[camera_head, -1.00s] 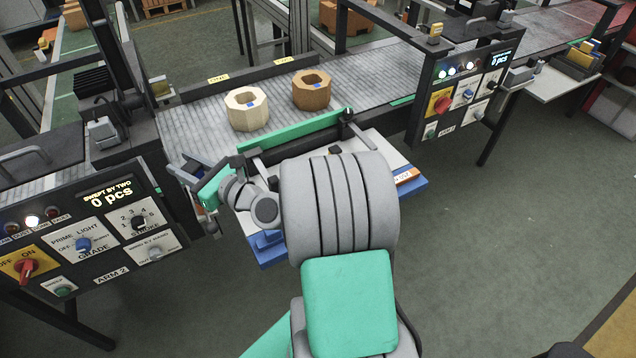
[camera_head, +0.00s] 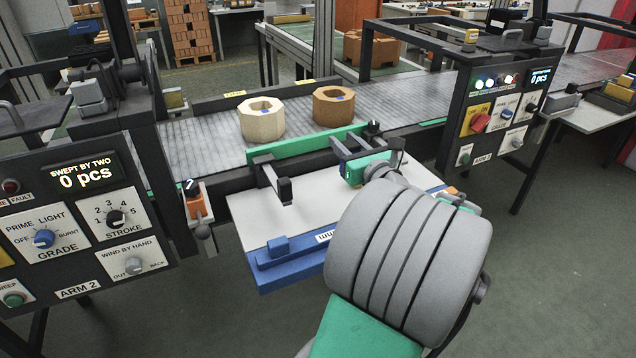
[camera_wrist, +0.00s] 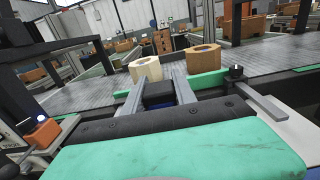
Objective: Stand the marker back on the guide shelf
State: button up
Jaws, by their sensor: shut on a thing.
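My gripper (camera_wrist: 159,76) shows its two grey fingers in the wrist view, on either side of a small dark blue block (camera_wrist: 158,97), which I take to be the marker. In the head view my gripper (camera_head: 352,168) is above the right part of a white shelf (camera_head: 240,208) with a blue front edge. The held piece is mostly hidden there. The shelf lies in front of a green guide bar (camera_head: 300,146) along the belt. I cannot tell whether the held piece touches the shelf or the bar.
A pale ring brick (camera_head: 262,122) and a brown ring brick (camera_head: 333,106) stand on the belt (camera_head: 205,140) behind the bar. A black bracket (camera_head: 272,180) juts over the shelf. An orange block (camera_head: 195,207) is at left, beside a control panel (camera_head: 85,215).

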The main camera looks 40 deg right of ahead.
jog(key=w+f+b, duration=0.1)
jog(key=w+f, duration=0.2)
jog(key=w+f+b, duration=0.1)
jog(key=w+f, duration=0.2)
jog(key=f, duration=0.1)
jog(key=w+f+b, duration=0.1)
jog(key=w+f, duration=0.2)
jog(key=f, duration=0.1)
jog(key=shift+w+a, duration=0.15)
jog(key=shift+a, duration=0.2)
jog(key=shift+f, duration=0.1)
jog(key=o, duration=1.1)
jog(key=shift+o, duration=0.2)
